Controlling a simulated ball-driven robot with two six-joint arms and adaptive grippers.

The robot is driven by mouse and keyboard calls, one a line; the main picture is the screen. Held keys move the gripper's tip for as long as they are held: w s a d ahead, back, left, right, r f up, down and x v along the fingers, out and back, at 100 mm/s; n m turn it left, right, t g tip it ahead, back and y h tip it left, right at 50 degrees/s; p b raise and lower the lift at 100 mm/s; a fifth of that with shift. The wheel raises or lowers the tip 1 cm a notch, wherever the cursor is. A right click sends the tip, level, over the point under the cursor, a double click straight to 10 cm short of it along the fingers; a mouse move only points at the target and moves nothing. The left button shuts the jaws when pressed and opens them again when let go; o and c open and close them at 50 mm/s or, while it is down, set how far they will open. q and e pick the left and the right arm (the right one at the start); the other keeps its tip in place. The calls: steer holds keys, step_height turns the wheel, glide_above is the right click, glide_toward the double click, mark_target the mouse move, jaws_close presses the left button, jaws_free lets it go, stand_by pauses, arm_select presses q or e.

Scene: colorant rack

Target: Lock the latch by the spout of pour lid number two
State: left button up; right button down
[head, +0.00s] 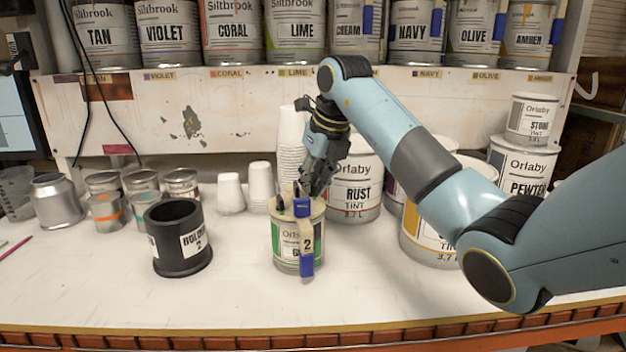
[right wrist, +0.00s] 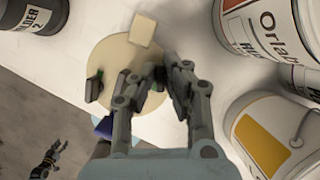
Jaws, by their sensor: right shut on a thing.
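The can (head: 284,240) with a green-edged label stands upright on the bench, a tag reading 2 on its front. Its pale round lid (right wrist: 112,52) fills the middle of the right wrist view. A pale block (right wrist: 142,31), perhaps the spout, sits at the lid's edge. A blue piece (head: 303,207) is at the front rim, and a dark latch (head: 280,203) stands at the left rim. My right gripper (head: 309,188) is over the right part of the lid, shut on a small dark piece, apparently a latch, mostly hidden by the fingers. My left gripper (right wrist: 48,160) shows small, low in the right wrist view.
The black holder 2 (head: 178,240) stands left of the can. The Rust pail (head: 354,185) and a yellow-labelled pail (head: 420,235) stand behind and to the right. White cups (head: 260,183) and small tins are behind. The bench front is clear.

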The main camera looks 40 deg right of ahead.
steer(key=c, duration=1.4)
jaws_free()
